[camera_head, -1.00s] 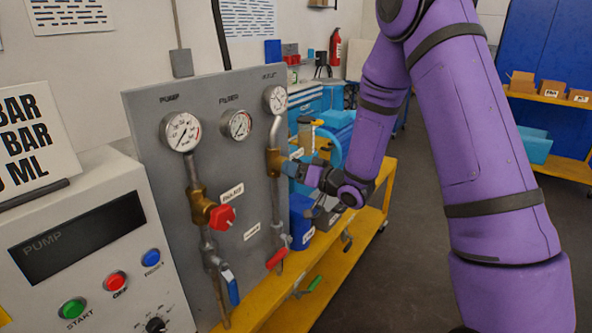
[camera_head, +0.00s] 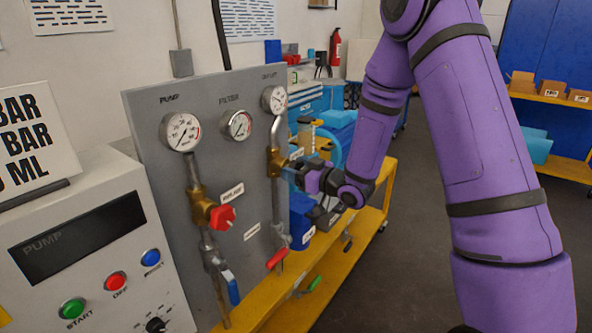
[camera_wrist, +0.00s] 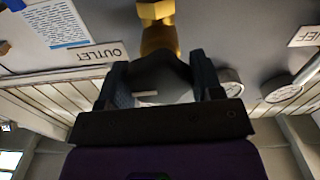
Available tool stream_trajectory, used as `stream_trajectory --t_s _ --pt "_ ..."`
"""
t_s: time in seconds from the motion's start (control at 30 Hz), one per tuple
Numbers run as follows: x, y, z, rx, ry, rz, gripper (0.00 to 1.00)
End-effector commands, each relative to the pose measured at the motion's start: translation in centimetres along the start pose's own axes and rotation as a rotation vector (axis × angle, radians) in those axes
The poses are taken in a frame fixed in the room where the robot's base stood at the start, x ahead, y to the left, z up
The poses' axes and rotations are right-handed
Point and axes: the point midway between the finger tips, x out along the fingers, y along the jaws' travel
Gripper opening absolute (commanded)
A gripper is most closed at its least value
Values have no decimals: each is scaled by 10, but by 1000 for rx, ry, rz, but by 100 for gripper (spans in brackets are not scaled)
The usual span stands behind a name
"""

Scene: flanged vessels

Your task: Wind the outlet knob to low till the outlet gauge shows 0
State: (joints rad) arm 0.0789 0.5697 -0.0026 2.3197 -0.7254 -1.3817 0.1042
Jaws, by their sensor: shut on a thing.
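My gripper (camera_head: 288,173) is shut on the outlet knob at the brass valve (camera_head: 273,160) on the right pipe of the grey panel. In the wrist view, the dark grey knob (camera_wrist: 160,68) sits between my two fingers, with the brass stem (camera_wrist: 158,38) behind it. The fingers hide most of the knob in the head view. The upside-down OUTLET label (camera_wrist: 87,56) is beside it. The outlet gauge (camera_head: 274,99) is at the top of the right pipe. Its needle is too small to read.
The pump gauge (camera_head: 180,132) and filter gauge (camera_head: 237,125) are to the left. A red knob (camera_head: 222,217) on the pump pipe and a red lever (camera_head: 277,259) below are near my arm. A yellow cart (camera_head: 262,311) carries the panel.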

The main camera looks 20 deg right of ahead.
Motion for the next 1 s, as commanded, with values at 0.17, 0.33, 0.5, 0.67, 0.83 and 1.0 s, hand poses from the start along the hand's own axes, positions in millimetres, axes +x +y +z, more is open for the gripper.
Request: stream_trajectory --t_s 0.17,0.33,0.5,0.67,0.83,1.0 --pt "0 0 0 -167 -1 0 36" --pt "0 0 1 -328 -2 0 36" --pt "0 0 1 -489 -2 0 36" --pt "-1 0 1 -642 -2 0 36" --pt "0 0 1 -803 -2 0 36" --pt "0 0 1 -964 -2 -1 36"
